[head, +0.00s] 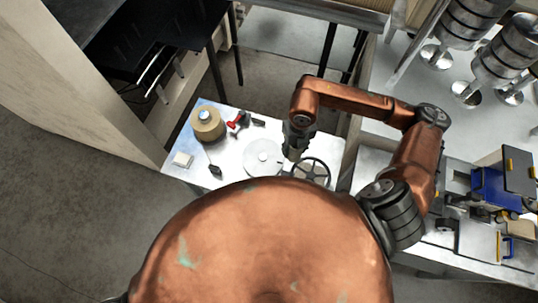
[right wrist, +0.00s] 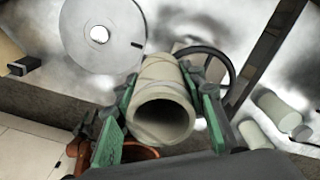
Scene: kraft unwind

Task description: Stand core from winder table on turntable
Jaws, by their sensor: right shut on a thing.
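My right gripper (right wrist: 160,115) is shut on a pale grey-beige hollow core (right wrist: 163,112), its green-edged fingers on either side. The core's open end faces the right wrist camera. A light grey round disc with a white centre, which looks like the turntable (right wrist: 100,35), lies beyond the core at upper left. In the head view the turntable (head: 263,158) is on the white table, and my right gripper (head: 292,152) hangs just right of it. The core is hard to make out there. Whether the core touches anything below is unclear. My left gripper is not in view.
A black handwheel (head: 311,172) is right of the turntable. A brown roll (head: 208,123), a red tool (head: 238,121) and a small white block (head: 182,159) sit on the table's left. Pale cylinders (right wrist: 278,110) lie at right in the wrist view. Machinery fills the right side.

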